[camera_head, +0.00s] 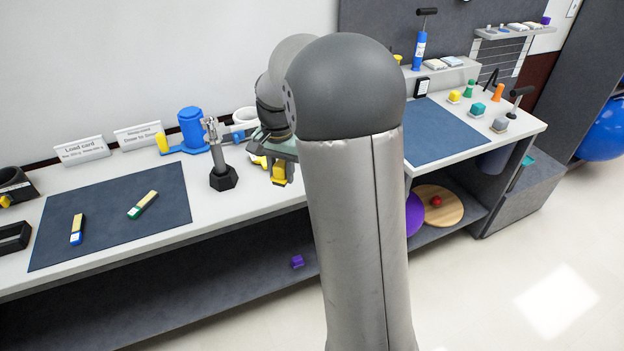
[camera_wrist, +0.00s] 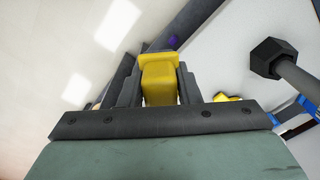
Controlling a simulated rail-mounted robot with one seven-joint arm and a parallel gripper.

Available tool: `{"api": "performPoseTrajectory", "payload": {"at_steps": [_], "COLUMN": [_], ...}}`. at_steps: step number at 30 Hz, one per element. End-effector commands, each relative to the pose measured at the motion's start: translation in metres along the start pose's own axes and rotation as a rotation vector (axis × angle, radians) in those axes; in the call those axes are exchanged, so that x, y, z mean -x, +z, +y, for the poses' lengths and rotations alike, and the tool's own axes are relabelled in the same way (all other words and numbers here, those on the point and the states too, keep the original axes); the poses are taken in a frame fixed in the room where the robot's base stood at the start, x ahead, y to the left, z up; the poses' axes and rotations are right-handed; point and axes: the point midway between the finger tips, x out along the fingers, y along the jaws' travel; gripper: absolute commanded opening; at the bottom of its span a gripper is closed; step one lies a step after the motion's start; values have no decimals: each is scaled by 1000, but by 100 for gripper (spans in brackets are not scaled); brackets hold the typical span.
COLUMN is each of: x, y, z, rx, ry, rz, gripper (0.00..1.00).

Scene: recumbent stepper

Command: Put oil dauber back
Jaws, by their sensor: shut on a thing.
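My gripper (camera_head: 279,178) is shut on a yellow block-shaped thing (camera_wrist: 158,82), which may be the oil dauber. In the wrist view it sits between both fingers, with a wider yellow end at the far side. In the head view its yellow lower end (camera_head: 280,173) shows below the gripper, near the front edge of the white bench (camera_head: 240,198). It appears held above the surface. My arm hides part of the bench behind it. I cannot tell which spot or holder belongs to the dauber.
A grey post on a black hexagonal base (camera_head: 223,178) stands left of my gripper. A blue cylinder (camera_head: 191,128) and a white cup (camera_head: 245,116) stand behind. A blue mat (camera_head: 110,215) holds two small sticks. A purple object (camera_head: 297,262) lies on the lower shelf.

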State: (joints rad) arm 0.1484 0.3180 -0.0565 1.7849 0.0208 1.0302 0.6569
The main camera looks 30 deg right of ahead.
Motion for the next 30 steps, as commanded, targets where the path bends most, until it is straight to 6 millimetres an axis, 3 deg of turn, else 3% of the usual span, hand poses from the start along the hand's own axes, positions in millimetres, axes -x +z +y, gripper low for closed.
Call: {"api": "performPoseTrajectory", "payload": {"at_steps": [5, 13, 18, 30], "x": [-9, -39, -72, -106], "y": [-19, -84, -110, -134], "z": [0, -16, -22, -27], "rx": [-7, -6, -5, -4], "ry": [2, 1, 2, 1], "rz": [-3, -3, -4, -3], "gripper": [5, 5, 5, 5]}}
